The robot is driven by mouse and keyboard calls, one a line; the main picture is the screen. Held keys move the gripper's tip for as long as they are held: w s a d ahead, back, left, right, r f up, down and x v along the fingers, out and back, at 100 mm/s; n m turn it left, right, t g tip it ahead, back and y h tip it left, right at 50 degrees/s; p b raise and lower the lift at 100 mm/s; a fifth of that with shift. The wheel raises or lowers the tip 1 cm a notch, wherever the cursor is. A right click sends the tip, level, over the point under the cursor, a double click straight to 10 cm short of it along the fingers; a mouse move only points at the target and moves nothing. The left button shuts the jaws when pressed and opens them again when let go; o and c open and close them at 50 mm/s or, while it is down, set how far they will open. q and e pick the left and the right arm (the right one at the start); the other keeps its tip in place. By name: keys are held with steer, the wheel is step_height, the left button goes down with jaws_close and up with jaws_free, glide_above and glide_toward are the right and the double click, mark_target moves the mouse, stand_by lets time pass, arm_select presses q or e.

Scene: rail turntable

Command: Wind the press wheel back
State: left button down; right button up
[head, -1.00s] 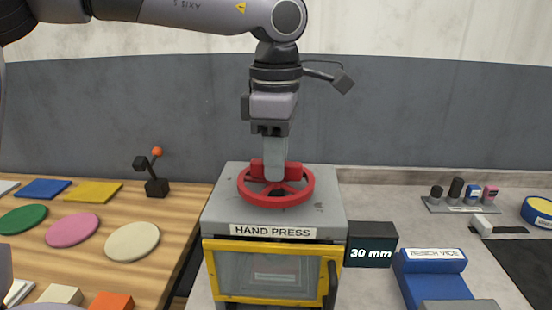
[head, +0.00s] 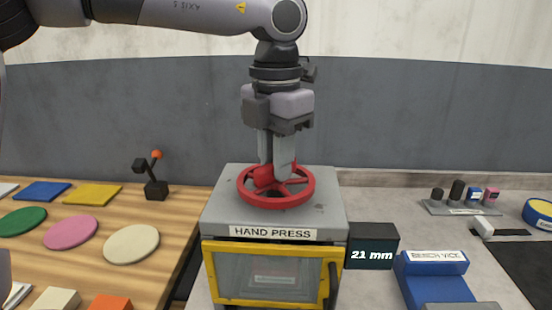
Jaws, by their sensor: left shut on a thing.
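The red press wheel (head: 301,198) lies flat on top of the grey hand press (head: 222,212). My left gripper (head: 276,174) points straight down at the wheel from above, with its fingers shut on the wheel's raised red middle. The fingers hide part of the hub and spokes. The dark display (head: 371,246) at the right of the press reads 21 mm. The yellow-framed clear door (head: 268,275) on the press front looks shut, and a pale label or plate shows dimly behind it. My right gripper is not in view.
A wooden table at left holds coloured discs, such as a pink one (head: 71,232), and a small black lever box (head: 157,188) with an orange knob. A blue bench vice (head: 432,272) stands close to the right of the press. Small parts sit on a grey rack (head: 463,208) farther right.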

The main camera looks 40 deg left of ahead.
arm_select(q)
steer(key=n, duration=0.6)
steer(key=shift+s+f, duration=0.15)
steer(key=shift+f, duration=0.15)
steer(key=n, duration=0.6)
steer(key=shift+n+b, duration=0.3)
steer(key=shift+n, duration=0.1)
steer(key=n, duration=1.1)
steer(key=shift+n, duration=0.4)
steer(key=c, duration=1)
jaws_free()
steer(key=shift+c, duration=0.2)
steer(key=shift+r, duration=0.1)
steer(key=shift+r, duration=0.15)
